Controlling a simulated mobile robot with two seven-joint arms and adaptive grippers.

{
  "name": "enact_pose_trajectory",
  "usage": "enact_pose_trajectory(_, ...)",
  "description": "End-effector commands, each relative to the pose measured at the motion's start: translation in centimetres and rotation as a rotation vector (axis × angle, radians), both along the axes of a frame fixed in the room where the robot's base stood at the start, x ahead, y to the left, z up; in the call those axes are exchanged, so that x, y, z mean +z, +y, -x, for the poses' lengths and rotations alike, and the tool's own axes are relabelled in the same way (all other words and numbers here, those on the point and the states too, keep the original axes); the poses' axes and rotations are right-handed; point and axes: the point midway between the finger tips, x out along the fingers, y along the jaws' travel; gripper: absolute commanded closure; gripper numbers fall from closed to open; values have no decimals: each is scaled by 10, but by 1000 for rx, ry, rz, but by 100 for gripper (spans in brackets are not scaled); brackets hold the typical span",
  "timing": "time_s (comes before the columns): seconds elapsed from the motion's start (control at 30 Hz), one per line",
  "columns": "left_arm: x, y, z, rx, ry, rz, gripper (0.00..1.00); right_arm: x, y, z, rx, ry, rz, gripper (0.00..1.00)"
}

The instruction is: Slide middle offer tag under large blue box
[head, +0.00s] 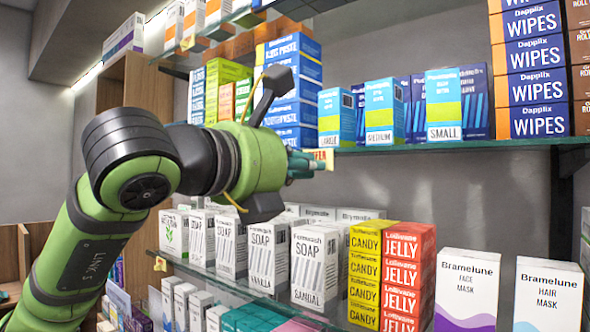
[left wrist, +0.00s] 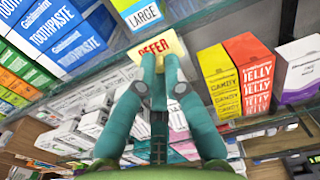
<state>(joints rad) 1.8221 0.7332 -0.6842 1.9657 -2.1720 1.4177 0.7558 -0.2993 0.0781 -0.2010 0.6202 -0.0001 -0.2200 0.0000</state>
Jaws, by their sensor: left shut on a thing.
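A pale yellow offer tag (head: 321,157) with red lettering is pinched in the fingertips of my left gripper (head: 306,162). In the left wrist view the tag (left wrist: 157,47) lies flat across the teal fingertips (left wrist: 161,68), which are closed on it. The large blue box (head: 336,117), white, green and blue and marked LARGE, stands upright on the upper glass shelf just above the tag. Its lower front (left wrist: 142,14) shows beyond the tag in the left wrist view. The tag is at the shelf's front edge; I cannot tell whether it touches the shelf. My right gripper is out of view.
Medium (head: 383,111) and small (head: 456,103) boxes stand right of the large one. Toothpaste boxes (head: 293,80) stand at left. The lower shelf holds soap boxes (head: 315,264), candy (head: 364,270) and jelly (head: 405,275) stacks. The glass shelf edge (head: 470,145) runs beside my gripper.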

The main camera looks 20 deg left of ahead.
Motion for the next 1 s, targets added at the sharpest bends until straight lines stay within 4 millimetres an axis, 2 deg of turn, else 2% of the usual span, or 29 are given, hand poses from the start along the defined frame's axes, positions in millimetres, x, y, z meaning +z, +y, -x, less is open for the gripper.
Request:
enact_pose_trajectory(0.07,5,1,1,1,-13,5,100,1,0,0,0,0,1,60)
enact_pose_trajectory(0.1,5,1,1,1,-14,5,77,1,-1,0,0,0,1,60)
enact_pose_trajectory(0.13,5,1,1,1,-14,5,65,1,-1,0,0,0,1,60)
enact_pose_trajectory(0.43,3,1,1,1,-8,2,65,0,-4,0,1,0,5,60)
enact_pose_trajectory(0.57,3,3,6,1,-8,2,65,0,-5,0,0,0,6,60)
enact_pose_trajectory(0.67,3,8,19,1,-11,3,65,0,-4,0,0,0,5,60)
enact_pose_trajectory(1.0,4,30,86,2,-13,2,65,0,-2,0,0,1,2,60)
